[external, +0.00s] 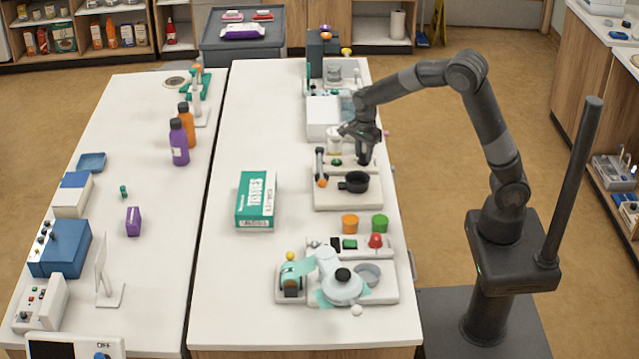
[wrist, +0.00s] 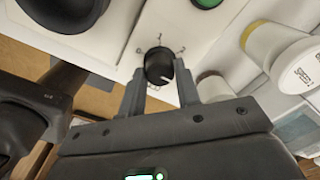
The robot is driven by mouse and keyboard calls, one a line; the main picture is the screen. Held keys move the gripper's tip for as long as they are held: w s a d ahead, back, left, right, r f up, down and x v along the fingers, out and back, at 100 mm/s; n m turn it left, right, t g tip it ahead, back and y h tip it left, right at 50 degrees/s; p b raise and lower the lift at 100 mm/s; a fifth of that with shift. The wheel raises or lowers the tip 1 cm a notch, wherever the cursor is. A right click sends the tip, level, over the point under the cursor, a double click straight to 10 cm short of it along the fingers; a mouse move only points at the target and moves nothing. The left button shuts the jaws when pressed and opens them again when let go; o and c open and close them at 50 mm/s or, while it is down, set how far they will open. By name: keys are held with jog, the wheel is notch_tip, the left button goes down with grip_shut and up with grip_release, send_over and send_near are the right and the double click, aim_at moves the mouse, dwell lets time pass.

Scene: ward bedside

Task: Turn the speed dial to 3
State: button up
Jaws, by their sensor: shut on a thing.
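The speed dial (wrist: 159,63) is a round black knob with a white pointer line, on a white panel (wrist: 140,38). Small marks stand around it, too small to read surely. In the wrist view the pointer line slants toward the lower right. My gripper (wrist: 160,84) is shut on the dial, one finger on each side. In the external view my gripper (external: 363,158) reaches down over the white unit with the black pan (external: 353,182), and hides the dial there.
A green button (wrist: 207,3) is close by on the panel. A cream cylinder with a white lettered face (wrist: 300,72) stands at the right of the wrist view.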

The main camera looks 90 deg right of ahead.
aim_at(364, 155)
jog(key=o, duration=1)
notch_tip(364, 155, up, 11)
jog(key=shift+f, duration=0.1)
jog(key=s+a+r+n+t, duration=0.2)
jog(key=s+a+n, duration=0.4)
jog(key=a+n, duration=0.2)
jog(key=s+a+r+n+t, duration=0.1)
jog(key=s+a+r+n, duration=0.1)
jog(key=s+a+n, duration=0.4)
jog(key=s+a+r+n+t, duration=0.2)
jog(key=s+a+n, duration=0.5)
jog(key=a+n, duration=0.5)
jog(key=shift+a+r+n+t, duration=0.15)
jog(key=shift+a+n+t, duration=0.15)
jog(key=shift+n, duration=0.2)
